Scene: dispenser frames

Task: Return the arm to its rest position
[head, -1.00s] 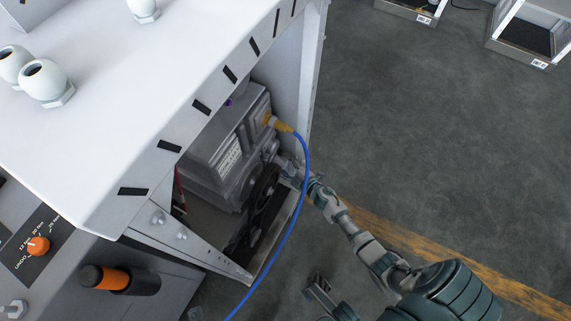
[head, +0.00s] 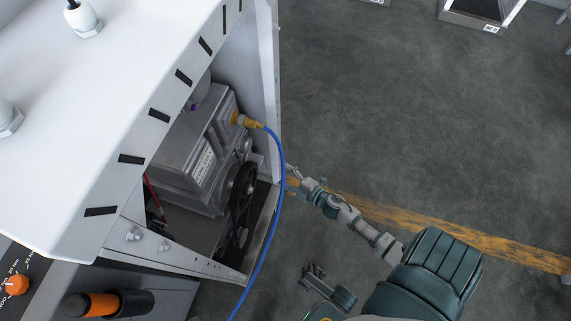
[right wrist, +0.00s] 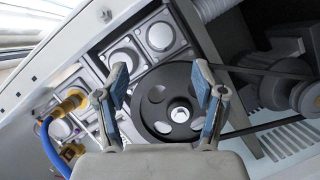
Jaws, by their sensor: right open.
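My right arm (head: 345,215) reaches from the lower right toward the open side of the white cabinet in the head view. My right gripper (head: 291,179) is just outside the opening, right of the blue cable. In the right wrist view the right gripper (right wrist: 165,95) is open and empty. Its two fingers stand apart, with the black pulley wheel (right wrist: 150,104) behind the gap. The pulley (head: 243,187) also shows in the head view, apart from the gripper. My left gripper is not in view.
The white cabinet (head: 110,90) holds a grey machine (head: 195,150). A blue cable (head: 281,190) runs from its yellow connector (head: 243,121) down past the opening, close to my gripper.

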